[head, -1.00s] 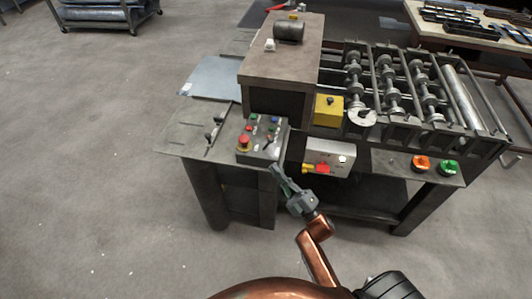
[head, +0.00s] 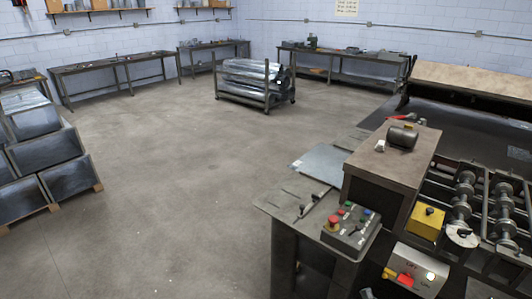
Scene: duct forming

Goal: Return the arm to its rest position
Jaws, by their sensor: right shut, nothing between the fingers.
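Only a small grey tip of my right gripper (head: 367,294) shows at the bottom edge of the head view, below the control box (head: 350,230). It is shut and empty; the rest of my right arm is out of the frame. The control box has a red mushroom button (head: 333,223) and several coloured buttons and stands on the machine's left side table. The tip appears apart from the box. My left gripper is not in view.
The roll-forming machine (head: 470,205) fills the lower right. A grey panel with a red-and-yellow switch (head: 405,279) hangs at its front. A sheet (head: 320,163) lies behind the box. Open floor (head: 190,190) spreads left, with a cart of ducts (head: 255,84) and benches behind.

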